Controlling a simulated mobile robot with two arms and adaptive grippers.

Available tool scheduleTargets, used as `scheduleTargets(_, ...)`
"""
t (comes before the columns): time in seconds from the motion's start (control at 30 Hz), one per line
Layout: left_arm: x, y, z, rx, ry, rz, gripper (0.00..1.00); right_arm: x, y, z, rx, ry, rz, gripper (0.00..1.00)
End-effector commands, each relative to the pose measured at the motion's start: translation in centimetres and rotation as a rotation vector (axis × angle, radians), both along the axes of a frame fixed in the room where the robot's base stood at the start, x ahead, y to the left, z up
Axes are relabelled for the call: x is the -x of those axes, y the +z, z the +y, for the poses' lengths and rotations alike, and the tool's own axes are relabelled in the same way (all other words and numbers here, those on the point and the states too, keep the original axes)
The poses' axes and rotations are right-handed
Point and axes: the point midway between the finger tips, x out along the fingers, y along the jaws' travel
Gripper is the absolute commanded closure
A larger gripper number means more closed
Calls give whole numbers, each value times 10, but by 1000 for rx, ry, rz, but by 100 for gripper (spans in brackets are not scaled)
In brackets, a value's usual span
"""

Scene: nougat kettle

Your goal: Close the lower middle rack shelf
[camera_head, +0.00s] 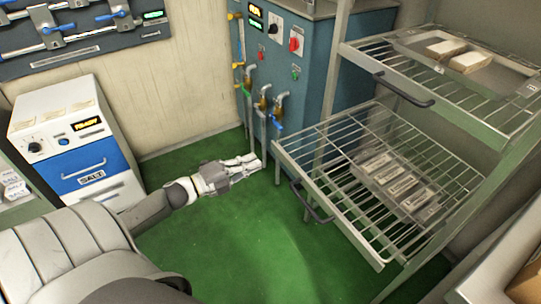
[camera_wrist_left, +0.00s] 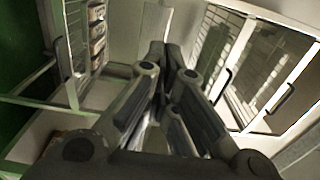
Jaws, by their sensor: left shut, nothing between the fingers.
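The lower rack shelf (camera_head: 350,232) is a wire shelf that sticks out from the metal rack at the right of the head view. It has a dark handle (camera_head: 312,203) on its front edge, and several wrapped bars (camera_head: 400,187) lie on it. My left gripper (camera_head: 257,161) is shut and empty, left of this shelf's front corner and apart from the handle. In the left wrist view its fingers (camera_wrist_left: 167,60) are together, with wire shelves and handles on both sides. Which shelf is which there is hard to tell. My right gripper is not in view.
The upper rack shelf (camera_head: 480,108), with its own handle (camera_head: 403,90), holds a tray with boxes (camera_head: 457,55). A blue machine (camera_head: 325,60) with taps stands behind my gripper. A white and blue salt cabinet (camera_head: 80,165) stands at left. The green floor (camera_head: 230,240) is clear.

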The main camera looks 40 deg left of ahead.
Motion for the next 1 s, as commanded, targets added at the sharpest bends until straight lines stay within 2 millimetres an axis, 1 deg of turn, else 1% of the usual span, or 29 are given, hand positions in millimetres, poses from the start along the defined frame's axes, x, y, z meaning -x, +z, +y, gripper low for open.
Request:
scheduleTargets(0.03, -9, 1, -3, -1, -1, -4, 100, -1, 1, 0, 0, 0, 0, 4)
scheduleTargets(0.2, -32, 1, -13, 0, -1, -2, 100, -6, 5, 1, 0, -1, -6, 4)
scheduleTargets(0.4, -53, 0, -21, 0, 1, -1, 100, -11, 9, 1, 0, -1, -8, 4)
scheduleTargets(0.6, -62, 0, -25, 1, 1, 1, 100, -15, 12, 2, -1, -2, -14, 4)
scheduleTargets(0.73, -63, 0, -26, 1, 1, 1, 100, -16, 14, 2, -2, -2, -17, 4)
scheduleTargets(1.0, -63, 0, -26, 1, 1, 1, 100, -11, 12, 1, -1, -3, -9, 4)
